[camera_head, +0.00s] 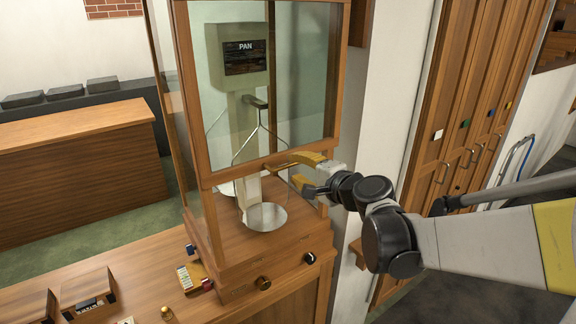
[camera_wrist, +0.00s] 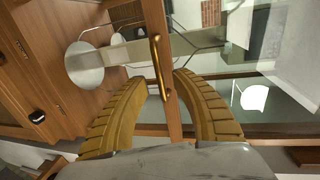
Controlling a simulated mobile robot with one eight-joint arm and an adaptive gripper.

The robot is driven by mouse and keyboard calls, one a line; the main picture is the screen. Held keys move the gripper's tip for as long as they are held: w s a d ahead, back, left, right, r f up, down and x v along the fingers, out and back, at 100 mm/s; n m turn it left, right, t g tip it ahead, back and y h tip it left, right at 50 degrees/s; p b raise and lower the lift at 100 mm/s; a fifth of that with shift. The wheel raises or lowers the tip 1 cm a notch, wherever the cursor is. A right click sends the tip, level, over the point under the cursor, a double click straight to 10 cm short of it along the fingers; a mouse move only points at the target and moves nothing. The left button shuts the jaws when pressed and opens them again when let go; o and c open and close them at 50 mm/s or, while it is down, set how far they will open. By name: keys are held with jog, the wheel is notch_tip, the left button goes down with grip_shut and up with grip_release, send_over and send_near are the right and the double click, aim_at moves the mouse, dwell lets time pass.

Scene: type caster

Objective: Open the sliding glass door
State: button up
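A wood-framed glass case (camera_head: 182,110) stands on the counter. Its front glass door (camera_head: 300,70) has a wooden bottom rail (camera_head: 236,174) partway up the case, with what looks like an unglazed opening below it. A brass handle (camera_wrist: 157,66) is fixed to this rail and runs along it. My gripper (camera_head: 302,172) is at the right part of the rail. In the wrist view, its two tan fingers (camera_wrist: 161,80) are apart, one on each side of the handle, with gaps visible. I cannot tell whether either finger touches it.
Inside the case, a scale marked PAN (camera_head: 236,60) has a hanging round pan (camera_head: 266,217). Knobs (camera_head: 263,283) are on the case base. Small boxes (camera_head: 88,292) lie on the counter at left. A white wall post (camera_head: 390,90) and wooden lockers (camera_head: 470,90) stand right.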

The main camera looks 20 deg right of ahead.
jog(key=v, duration=0.8)
jog(key=shift+s, duration=0.4)
jog(key=shift+d, duration=0.1)
jog(key=s+a+f+n+g+b, duration=0.2)
jog(key=s+a+f+n+b, duration=0.15)
jog(key=f, duration=0.35)
jog(key=s+a+f+n+g+b, duration=0.2)
jog(key=s+a+f+n+b, duration=0.15)
jog(key=f, duration=0.25)
jog(key=s+d+f+n+g+h+b, duration=0.1)
jog(key=s+f+n+g+h+b, duration=0.1)
jog(key=f, duration=0.5)
jog(key=s+d+f+n+g+h+b, duration=0.1)
jog(key=s+d+f+n+h+b, duration=0.1)
jog(key=s+f+n+b, duration=0.3)
jog(key=s+f+b, duration=0.1)
jog(key=s+f, duration=0.1)
jog(key=s, duration=0.2)
jog(key=shift+s+g+h+b, duration=0.3)
jog(key=shift+g+h+b, duration=0.05)
jog(key=shift+g+h, duration=0.05)
